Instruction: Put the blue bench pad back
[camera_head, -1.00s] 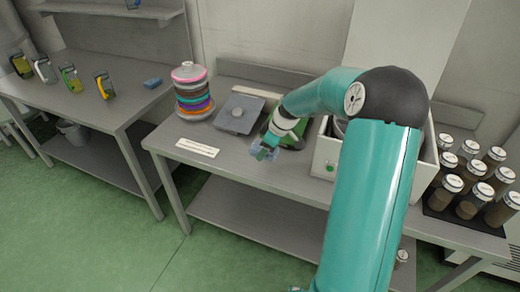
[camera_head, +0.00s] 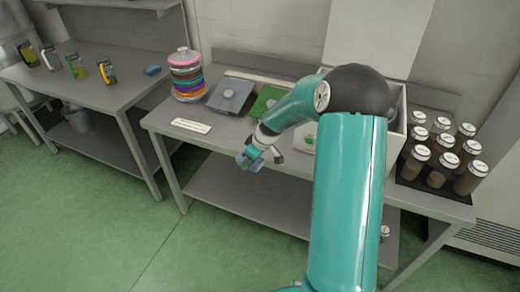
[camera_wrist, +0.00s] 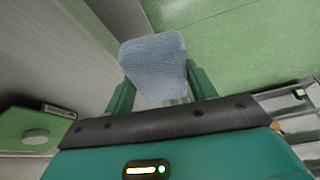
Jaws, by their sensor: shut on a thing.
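A light blue, textured pad (camera_wrist: 153,62) shows in the wrist view between the two green fingers of my gripper (camera_wrist: 160,82). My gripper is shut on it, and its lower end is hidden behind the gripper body. In the head view my gripper (camera_head: 254,160) hangs at the front edge of the middle bench (camera_head: 222,144), with the pad (camera_head: 250,163) small at its tip. Whether the pad touches the bench is not clear. A smaller blue block (camera_head: 152,70) lies on the left bench (camera_head: 105,88).
A stack of coloured discs (camera_head: 187,78), a grey plate (camera_head: 229,96), a green plate (camera_head: 266,101) and a white label (camera_head: 191,126) lie on the middle bench. Several lidded jars (camera_head: 440,150) stand at the right. Handled jugs (camera_head: 77,68) stand on the left bench. Green floor is open in front.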

